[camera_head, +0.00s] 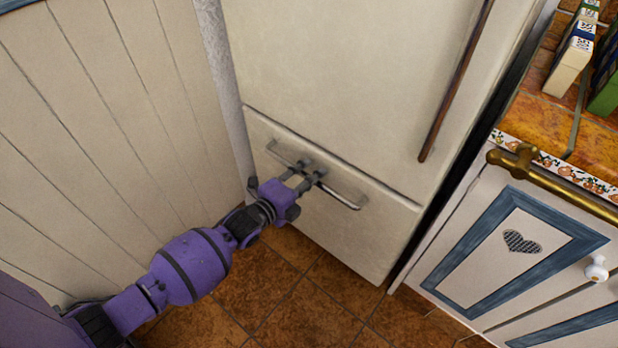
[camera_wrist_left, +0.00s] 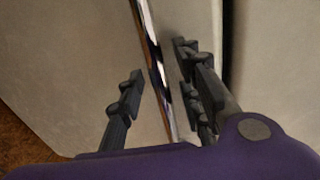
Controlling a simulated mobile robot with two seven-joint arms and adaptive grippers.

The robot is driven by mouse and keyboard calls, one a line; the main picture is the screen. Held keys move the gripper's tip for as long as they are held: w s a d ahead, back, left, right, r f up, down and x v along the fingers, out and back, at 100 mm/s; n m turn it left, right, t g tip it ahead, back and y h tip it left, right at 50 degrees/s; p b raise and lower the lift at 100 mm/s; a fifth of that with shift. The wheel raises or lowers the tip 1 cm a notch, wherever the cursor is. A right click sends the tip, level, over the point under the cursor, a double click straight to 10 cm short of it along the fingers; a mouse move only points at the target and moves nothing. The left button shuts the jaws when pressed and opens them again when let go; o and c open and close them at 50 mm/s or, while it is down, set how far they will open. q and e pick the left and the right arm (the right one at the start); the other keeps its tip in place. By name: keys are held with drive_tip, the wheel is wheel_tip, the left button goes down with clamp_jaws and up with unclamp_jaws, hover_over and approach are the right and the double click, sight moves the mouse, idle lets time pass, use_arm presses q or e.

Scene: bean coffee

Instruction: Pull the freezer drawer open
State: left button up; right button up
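The freezer drawer (camera_head: 335,225) is the cream lower panel of the fridge in the head view, under a dark seam. Its front looks flush with the door above, so it appears shut. A metal bar handle (camera_head: 343,199) runs across its upper part. My left gripper (camera_head: 312,172) is at the middle of this handle. In the left wrist view the shiny handle (camera_wrist_left: 160,82) passes between the dark fingers of my left gripper (camera_wrist_left: 163,85). The fingers stand apart, with visible gaps beside the bar. My right gripper is not in view.
The upper fridge door (camera_head: 350,80) has a long brown handle (camera_head: 457,80). A panelled wall (camera_head: 100,120) stands close on the left. A cabinet (camera_head: 520,245) with blue trim and a brass rail (camera_head: 565,190) is on the right. Tiled floor (camera_head: 290,290) lies clear before the drawer.

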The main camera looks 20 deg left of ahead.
use_arm(q)
drive_tip(key=c, duration=0.8)
clamp_jaws()
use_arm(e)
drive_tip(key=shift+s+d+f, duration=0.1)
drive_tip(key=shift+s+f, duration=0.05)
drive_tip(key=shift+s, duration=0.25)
use_arm(q)
drive_tip(key=shift+s, duration=0.1)
